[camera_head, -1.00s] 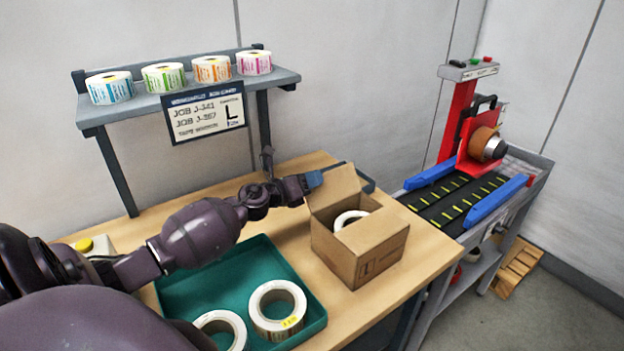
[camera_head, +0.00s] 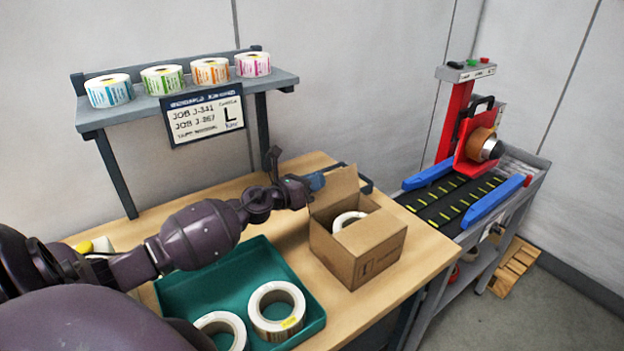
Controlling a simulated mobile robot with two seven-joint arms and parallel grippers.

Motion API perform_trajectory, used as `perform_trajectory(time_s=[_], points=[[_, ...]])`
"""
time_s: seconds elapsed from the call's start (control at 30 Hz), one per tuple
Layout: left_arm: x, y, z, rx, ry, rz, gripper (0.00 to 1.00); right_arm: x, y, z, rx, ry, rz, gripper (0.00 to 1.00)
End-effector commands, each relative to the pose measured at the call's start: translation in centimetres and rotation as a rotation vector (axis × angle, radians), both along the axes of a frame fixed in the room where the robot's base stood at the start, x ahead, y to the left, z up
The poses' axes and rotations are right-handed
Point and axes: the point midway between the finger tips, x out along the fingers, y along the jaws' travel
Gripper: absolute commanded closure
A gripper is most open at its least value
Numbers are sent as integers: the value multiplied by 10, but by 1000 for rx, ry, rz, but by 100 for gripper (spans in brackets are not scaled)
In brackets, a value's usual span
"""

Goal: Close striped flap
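An open cardboard box (camera_head: 357,254) stands on the wooden table with a white label roll (camera_head: 348,220) inside. One flap (camera_head: 335,192) stands raised at the box's back left side. I cannot make out stripes on it. My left gripper (camera_head: 316,182) is at the upper left edge of this flap, at its outer side. Its fingertips are small and partly hidden by the flap, so its opening does not show. My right gripper is not in view.
A green tray (camera_head: 172,290) with white label rolls (camera_head: 277,310) lies left of the box. A shelf (camera_head: 190,98) with several coloured rolls stands behind.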

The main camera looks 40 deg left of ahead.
Motion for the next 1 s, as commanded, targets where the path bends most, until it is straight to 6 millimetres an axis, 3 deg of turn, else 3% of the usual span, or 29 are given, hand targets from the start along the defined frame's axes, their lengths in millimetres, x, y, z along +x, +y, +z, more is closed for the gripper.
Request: perform_trajectory(time_s=[0.5,1.0], points=[[-6,-23,5,291,-79,-1,100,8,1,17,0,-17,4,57],[-7,-26,4,331,-89,0,100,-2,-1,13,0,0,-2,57]])
